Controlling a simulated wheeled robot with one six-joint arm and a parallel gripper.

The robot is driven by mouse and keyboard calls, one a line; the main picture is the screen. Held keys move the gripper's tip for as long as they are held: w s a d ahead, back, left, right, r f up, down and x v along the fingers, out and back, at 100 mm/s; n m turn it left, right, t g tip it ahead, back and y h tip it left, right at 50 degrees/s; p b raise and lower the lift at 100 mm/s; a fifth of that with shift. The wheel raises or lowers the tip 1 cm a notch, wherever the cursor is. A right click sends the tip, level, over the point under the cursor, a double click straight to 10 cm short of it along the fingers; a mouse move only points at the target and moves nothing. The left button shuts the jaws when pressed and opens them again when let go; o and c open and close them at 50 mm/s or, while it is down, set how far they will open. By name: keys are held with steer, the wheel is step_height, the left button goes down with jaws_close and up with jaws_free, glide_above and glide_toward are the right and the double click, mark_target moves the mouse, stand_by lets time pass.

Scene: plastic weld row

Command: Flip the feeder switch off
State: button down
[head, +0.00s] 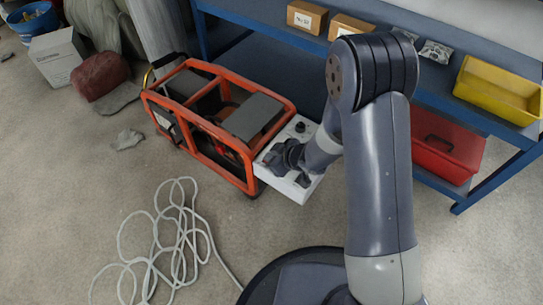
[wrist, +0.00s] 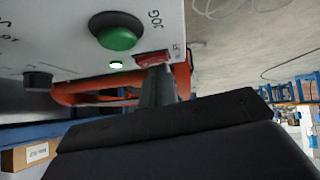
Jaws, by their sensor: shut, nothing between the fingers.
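The white control panel (head: 301,193) is mounted on the end of the orange-framed machine. In the wrist view, the panel (wrist: 70,30) carries a red switch (wrist: 152,57) at its edge, with a partly hidden label beside it. My gripper (wrist: 155,76) is shut and empty, with its tips at the red switch, seemingly touching it; they cover part of it. Whether the switch is on or off I cannot tell. A small green lamp (wrist: 116,64) beside it is lit. In the head view, my gripper (head: 277,160) is over the panel and hides much of it.
A large green button (wrist: 116,36) marked JOG sits close to the switch. A black knob (wrist: 38,80) is farther along the panel. A blue bench (head: 260,18) with a yellow bin (head: 497,92) stands behind. A pale hose (head: 180,235) lies coiled on the floor.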

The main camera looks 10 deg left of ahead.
steer(key=shift+r+p, duration=0.5)
steer(key=shift+r, duration=0.1)
steer(key=r+p, duration=0.3)
steer(key=shift+s+a+r, duration=0.1)
steer(key=shift+s+r, duration=0.15)
steer(key=p+v, duration=0.3)
steer(key=v, duration=0.6)
steer(key=shift+s+d, duration=0.2)
steer(key=shift+d, duration=0.2)
